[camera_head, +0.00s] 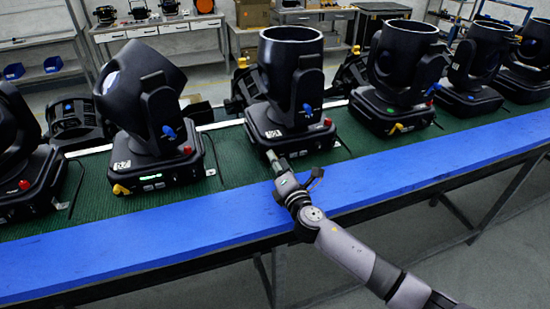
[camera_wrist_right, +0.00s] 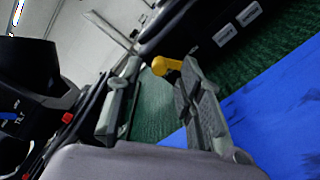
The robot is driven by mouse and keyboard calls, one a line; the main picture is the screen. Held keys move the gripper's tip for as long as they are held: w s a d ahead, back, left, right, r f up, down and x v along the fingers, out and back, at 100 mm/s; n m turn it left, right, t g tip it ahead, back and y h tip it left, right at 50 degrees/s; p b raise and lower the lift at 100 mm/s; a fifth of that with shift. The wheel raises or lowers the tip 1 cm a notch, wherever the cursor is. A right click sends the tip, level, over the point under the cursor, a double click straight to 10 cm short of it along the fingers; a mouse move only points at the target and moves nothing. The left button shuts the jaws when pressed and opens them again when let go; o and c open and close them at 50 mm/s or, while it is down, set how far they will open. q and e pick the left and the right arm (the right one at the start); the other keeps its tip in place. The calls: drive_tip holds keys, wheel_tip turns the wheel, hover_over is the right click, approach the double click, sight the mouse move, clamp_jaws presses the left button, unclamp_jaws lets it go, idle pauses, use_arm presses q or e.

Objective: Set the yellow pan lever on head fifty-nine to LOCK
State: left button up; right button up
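A black moving head (camera_head: 290,85) stands on the green belt in the middle of the head view; I cannot read a number on it. My right gripper (camera_head: 276,160) is at the front left corner of its base. In the right wrist view, a yellow lever (camera_wrist_right: 166,66) sticks out from the dark base, at the mouth of my right gripper (camera_wrist_right: 160,78). The two fingers stand apart on either side of it, with the lever nearer the right finger. Whether they touch is unclear. In the head view this lever is mostly hidden by the gripper. My left gripper is out of view.
Similar heads stand on both sides, including a tilted one (camera_head: 145,100) with its own yellow lever (camera_head: 121,189) at left and an upright one (camera_head: 400,75) at right. A clear blue strip (camera_head: 120,245) runs along the bench front. Shelves and benches stand behind.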

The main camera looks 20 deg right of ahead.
drive_tip(key=shift+w+a, duration=0.1)
drive_tip(key=shift+w, duration=0.7)
clamp_jaws()
